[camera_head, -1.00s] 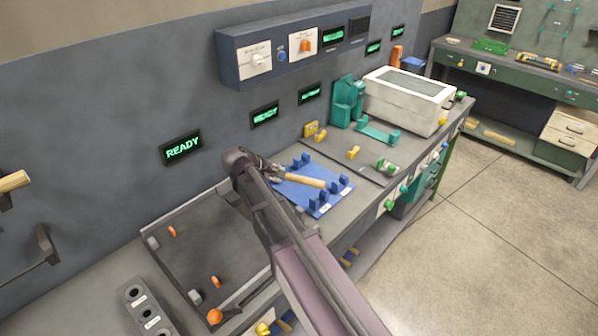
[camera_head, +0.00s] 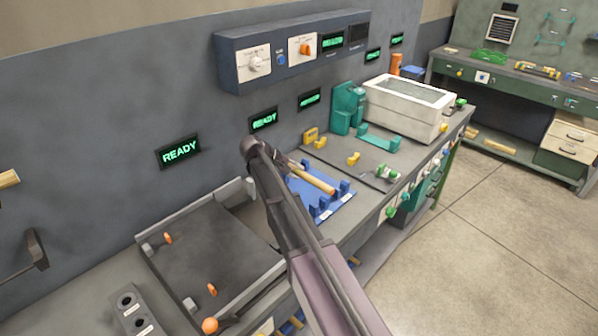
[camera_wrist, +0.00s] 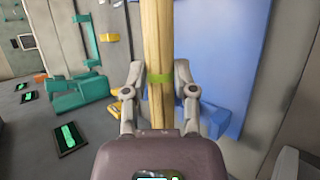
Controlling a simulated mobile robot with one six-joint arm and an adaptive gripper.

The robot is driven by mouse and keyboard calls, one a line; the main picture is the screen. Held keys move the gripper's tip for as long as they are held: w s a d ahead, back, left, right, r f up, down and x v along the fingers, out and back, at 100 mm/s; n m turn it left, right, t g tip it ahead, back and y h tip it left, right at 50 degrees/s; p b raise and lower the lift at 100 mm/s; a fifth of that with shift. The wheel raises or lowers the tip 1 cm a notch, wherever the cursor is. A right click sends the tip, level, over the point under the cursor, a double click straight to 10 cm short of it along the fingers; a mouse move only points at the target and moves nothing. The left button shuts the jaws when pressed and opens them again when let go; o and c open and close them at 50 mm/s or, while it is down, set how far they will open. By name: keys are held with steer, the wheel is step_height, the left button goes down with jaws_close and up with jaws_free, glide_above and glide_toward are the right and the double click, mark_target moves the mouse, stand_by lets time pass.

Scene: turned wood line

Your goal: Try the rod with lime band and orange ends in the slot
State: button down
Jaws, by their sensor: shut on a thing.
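The pale wooden rod (camera_head: 316,179) has a lime band (camera_wrist: 160,79), seen in the wrist view, and an orange end at its near right in the head view. Its far end is hidden behind my arm or out of frame. My gripper (camera_wrist: 160,92) is shut on the rod at the lime band, one finger on each side. The rod is above the blue board (camera_head: 322,213) with upright blue posts; I cannot tell whether it touches them. I cannot tell which opening is the slot.
A dark tray (camera_head: 205,255) with orange pegs lies left of my arm. A grey block with round holes (camera_head: 137,312) is at the lower left. A white lidded box (camera_head: 408,105) and a green fixture (camera_head: 347,108) stand farther back. The floor at right is clear.

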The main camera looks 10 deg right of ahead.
steer(key=shift+f, duration=0.15)
steer(key=shift+f+b, duration=3)
steer(key=shift+b, duration=0.05)
steer(key=shift+c, duration=1.7)
jaws_free()
